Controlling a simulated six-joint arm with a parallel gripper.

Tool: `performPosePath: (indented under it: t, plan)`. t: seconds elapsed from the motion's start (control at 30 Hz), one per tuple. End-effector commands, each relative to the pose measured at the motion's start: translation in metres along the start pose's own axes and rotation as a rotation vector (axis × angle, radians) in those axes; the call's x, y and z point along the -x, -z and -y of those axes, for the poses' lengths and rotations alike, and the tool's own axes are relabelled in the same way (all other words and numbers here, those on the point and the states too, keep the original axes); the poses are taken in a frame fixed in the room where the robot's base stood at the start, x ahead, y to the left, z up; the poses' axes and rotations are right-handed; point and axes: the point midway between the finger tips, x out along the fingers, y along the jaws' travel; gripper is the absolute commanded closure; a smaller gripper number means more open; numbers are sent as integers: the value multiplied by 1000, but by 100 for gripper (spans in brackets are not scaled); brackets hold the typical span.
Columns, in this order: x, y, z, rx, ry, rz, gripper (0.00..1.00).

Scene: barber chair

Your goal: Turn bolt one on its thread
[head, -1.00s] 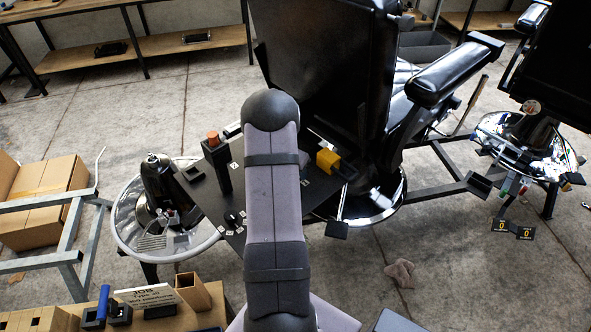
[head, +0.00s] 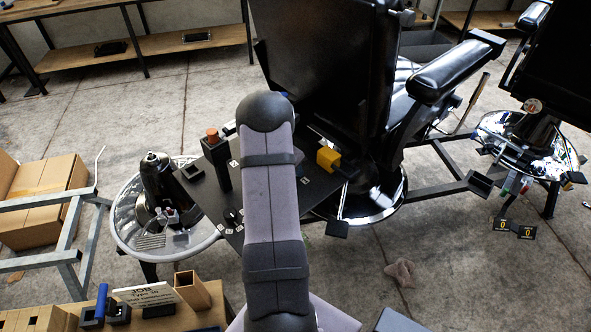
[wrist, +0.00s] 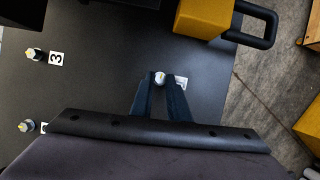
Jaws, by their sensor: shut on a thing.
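In the wrist view, my gripper (wrist: 160,82) is shut on a bolt with a pale, shiny head (wrist: 160,76), which shows between the two dark fingertips. A white label (wrist: 181,82) lies just right of it, partly covered by the right finger, so I cannot read its number surely. The bolt stands at a dark plate (wrist: 100,85). A second bolt (wrist: 35,54) is at the left beside a label "3", and another bolt (wrist: 27,126) is below it. In the head view, my arm hides the gripper and the held bolt; part of the plate (head: 205,190) shows.
A yellow block with a black handle (wrist: 205,18) stands close at the upper right in the wrist view; the head view shows it too (head: 328,159). A black post with an orange top (head: 217,160) stands on the plate. The black chair (head: 320,70) rises behind.

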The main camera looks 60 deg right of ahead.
Motion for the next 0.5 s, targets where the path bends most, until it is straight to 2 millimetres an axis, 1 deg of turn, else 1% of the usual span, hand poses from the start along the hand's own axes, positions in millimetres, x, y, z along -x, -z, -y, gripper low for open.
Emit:
performPosePath:
  t: [0.5]
  plan:
    - [-2, 0, -6, -400, 164, -1, 100]
